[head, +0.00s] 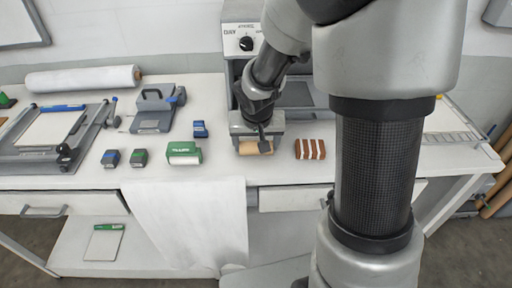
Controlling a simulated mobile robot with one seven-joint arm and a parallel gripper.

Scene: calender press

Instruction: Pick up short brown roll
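The short brown roll (256,148) lies on the white table in front of the grey press. My gripper (258,143) is directly over the roll and points down at it. The gripper body covers the upper part of the roll, and only its front side shows. The fingertips are hidden or too small to make out, so I cannot tell whether they touch the roll or are closed on it.
A green roller box (184,153) and a small blue item (200,129) lie to the left. The press (238,45) stands close behind. A long white roll (83,78) lies at the back left.

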